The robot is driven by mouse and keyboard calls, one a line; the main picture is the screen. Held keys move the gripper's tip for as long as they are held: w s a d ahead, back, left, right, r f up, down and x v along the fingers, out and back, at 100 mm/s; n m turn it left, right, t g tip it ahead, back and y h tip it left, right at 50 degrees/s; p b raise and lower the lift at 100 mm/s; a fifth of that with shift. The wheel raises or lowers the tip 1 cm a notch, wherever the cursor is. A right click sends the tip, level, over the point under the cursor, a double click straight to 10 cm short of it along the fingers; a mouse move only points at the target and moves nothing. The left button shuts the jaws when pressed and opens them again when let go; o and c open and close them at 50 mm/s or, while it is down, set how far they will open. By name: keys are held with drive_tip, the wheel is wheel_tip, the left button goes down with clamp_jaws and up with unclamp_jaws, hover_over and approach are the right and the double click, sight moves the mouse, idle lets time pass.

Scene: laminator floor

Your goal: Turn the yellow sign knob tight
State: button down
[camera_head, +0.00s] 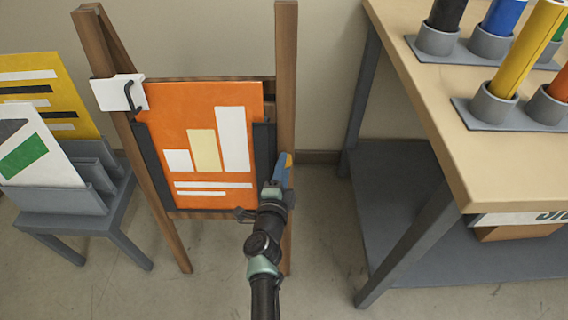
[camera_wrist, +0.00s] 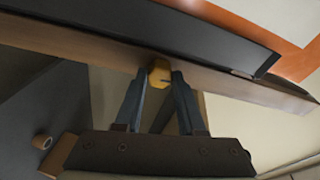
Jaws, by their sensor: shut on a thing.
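An orange sign (camera_head: 205,120) with white and pale yellow bars stands in dark side rails on a wooden easel (camera_head: 285,50). The yellow knob (camera_wrist: 158,73) shows in the wrist view against the wooden post, beside the dark rail. My gripper (camera_wrist: 158,80) is shut on the knob, one finger on each side of it. In the head view my arm comes up from below, and my gripper (camera_head: 282,165) is at the right post, near the sign's right edge. A little yellow shows there, but the knob is mostly hidden.
A workbench (camera_head: 440,140) with coloured rolls in grey holders stands to the right, with a lower shelf. A grey rack (camera_head: 90,190) with yellow and white boards stands left. A white hook piece (camera_head: 115,92) is on the left post. Floor between easel and bench is clear.

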drive_tip(key=shift+m, duration=0.5)
drive_tip(key=c, duration=0.8)
unclamp_jaws()
drive_tip(key=shift+p+v, duration=3.45)
drive_tip(key=shift+v, duration=3.1)
